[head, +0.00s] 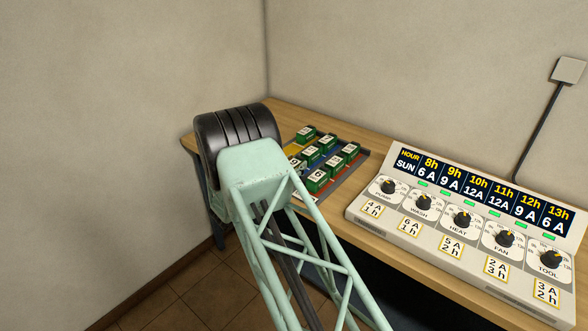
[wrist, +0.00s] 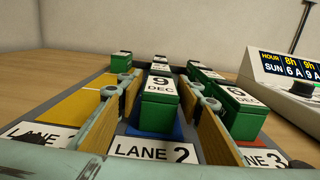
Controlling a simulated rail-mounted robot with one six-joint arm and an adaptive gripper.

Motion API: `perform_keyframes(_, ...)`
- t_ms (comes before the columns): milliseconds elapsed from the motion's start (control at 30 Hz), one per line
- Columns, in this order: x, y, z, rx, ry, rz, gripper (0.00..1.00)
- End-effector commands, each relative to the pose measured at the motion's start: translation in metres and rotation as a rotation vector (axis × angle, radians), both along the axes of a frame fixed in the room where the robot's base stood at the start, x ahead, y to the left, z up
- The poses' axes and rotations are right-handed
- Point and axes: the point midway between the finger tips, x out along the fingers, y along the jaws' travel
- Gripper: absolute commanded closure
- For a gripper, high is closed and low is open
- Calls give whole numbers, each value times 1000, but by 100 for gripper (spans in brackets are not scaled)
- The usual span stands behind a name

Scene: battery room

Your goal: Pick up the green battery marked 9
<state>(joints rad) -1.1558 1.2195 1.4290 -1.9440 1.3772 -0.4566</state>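The green battery marked 9 (wrist: 158,113) stands upright in lane 2, with a white top label reading 9 DEC, in the middle of the wrist view. My gripper (wrist: 163,105) is open, one tan-padded finger to the left of this battery and one to the right. Gaps show between the pads and its sides, and nothing is held.
A lane tray (head: 346,182) holds several green batteries. A battery marked 6 (wrist: 240,117) stands in lane 3, close beside my right finger. The front of yellow lane 1 (wrist: 72,104) is bare. A control panel (head: 360,208) with knobs stands right of the tray.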

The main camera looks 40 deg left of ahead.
Motion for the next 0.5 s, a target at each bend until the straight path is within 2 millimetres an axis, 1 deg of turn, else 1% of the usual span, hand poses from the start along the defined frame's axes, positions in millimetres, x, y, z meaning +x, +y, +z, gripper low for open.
perform_keyframes(33,0,0,0,0,0,0,72)
perform_keyframes(300,0,0,0,0,0,0,95)
perform_keyframes(500,0,0,1,1,-1,0,95)
